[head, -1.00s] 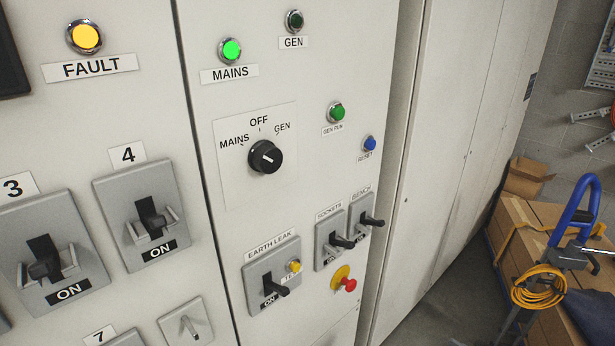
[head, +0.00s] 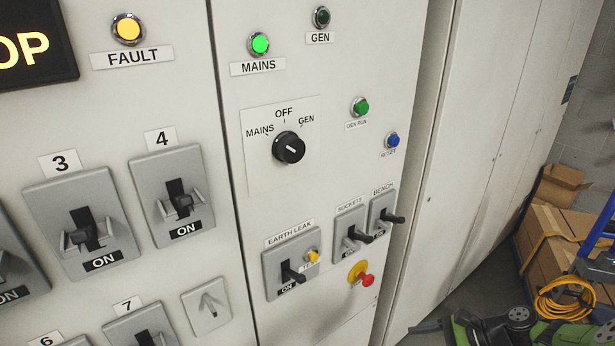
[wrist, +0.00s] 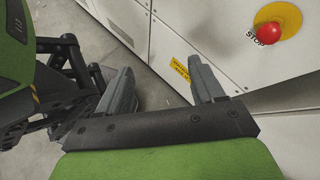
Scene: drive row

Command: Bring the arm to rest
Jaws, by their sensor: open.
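My gripper (wrist: 160,92) shows in the wrist view with its two grey fingers apart and nothing between them. It points down past the lower cabinet front toward the grey floor, and it touches nothing that I can see. In the head view, green and black parts of my arm (head: 510,328) enter at the bottom right, in front of the floor and boxes. The gripper's fingers cannot be made out there.
The cabinet panel carries a black rotary switch (head: 289,148), several breaker levers and a red stop button (head: 366,280), which also shows close by in the wrist view (wrist: 270,34). Cardboard boxes (head: 560,232) and a coiled yellow cable (head: 566,298) stand at the right.

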